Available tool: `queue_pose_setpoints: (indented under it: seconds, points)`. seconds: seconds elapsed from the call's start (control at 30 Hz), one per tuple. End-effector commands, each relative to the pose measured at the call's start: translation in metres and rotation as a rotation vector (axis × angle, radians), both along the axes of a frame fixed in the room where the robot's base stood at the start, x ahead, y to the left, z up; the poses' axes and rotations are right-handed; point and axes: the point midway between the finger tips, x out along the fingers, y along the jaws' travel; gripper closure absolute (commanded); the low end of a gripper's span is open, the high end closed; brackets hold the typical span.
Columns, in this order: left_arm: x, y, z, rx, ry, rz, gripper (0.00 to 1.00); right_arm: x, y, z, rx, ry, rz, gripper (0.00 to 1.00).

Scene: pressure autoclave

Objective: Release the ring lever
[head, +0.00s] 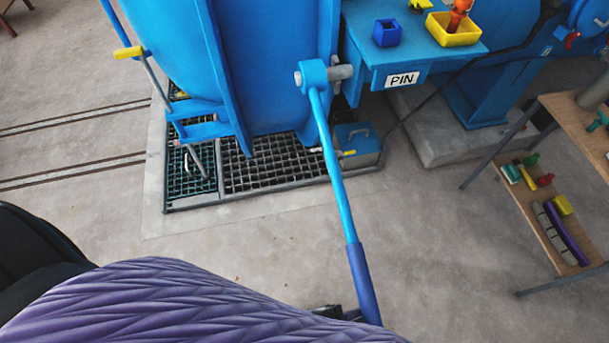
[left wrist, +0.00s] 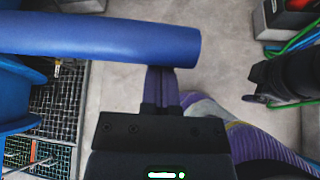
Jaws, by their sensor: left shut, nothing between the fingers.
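The ring lever (head: 335,185) is a long light-blue bar with a dark-blue grip (head: 361,283). It hangs from a pivot hub (head: 313,74) on the blue autoclave and slants down and right. My left gripper (head: 345,313) is mostly hidden behind my purple sleeve, at the left side of the grip's lower end. In the left wrist view the grip (left wrist: 100,38) crosses the top left, and its free end lies at the tips of my shut, empty fingers (left wrist: 160,80). I cannot tell whether they touch it. My right gripper is not clearly seen.
The blue vessel (head: 265,60) stands over a floor grating (head: 270,160). A yellow-tipped handle (head: 128,53) is at its left. A PIN shelf (head: 440,55) with small bins is at the upper right. A wooden rack (head: 530,200) stands at the right. The floor around the grip is clear.

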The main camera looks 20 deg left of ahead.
Motion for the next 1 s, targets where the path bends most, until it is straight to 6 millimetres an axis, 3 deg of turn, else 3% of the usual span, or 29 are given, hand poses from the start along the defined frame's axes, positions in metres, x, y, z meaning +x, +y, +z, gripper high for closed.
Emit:
queue_pose_setpoints:
  seconds: [0.03, 0.2, 0.73, 1.0]
  points:
    - [-0.001, -0.001, 0.011, -0.007, 0.007, 0.000, 1.00, -0.001, 0.000, 0.010, 0.000, 0.001, -0.001, 0.16]
    - [-0.002, -0.004, 0.021, -0.028, 0.025, 0.001, 1.00, -0.002, 0.000, 0.018, 0.000, 0.003, -0.001, 0.16]
    - [-0.001, -0.004, 0.026, -0.037, 0.025, 0.003, 1.00, -0.002, 0.002, 0.021, 0.004, 0.001, 0.003, 0.16]
    - [-0.030, 0.032, 0.045, -0.020, 0.041, -0.001, 1.00, -0.001, 0.003, 0.030, 0.006, -0.001, 0.001, 0.16]
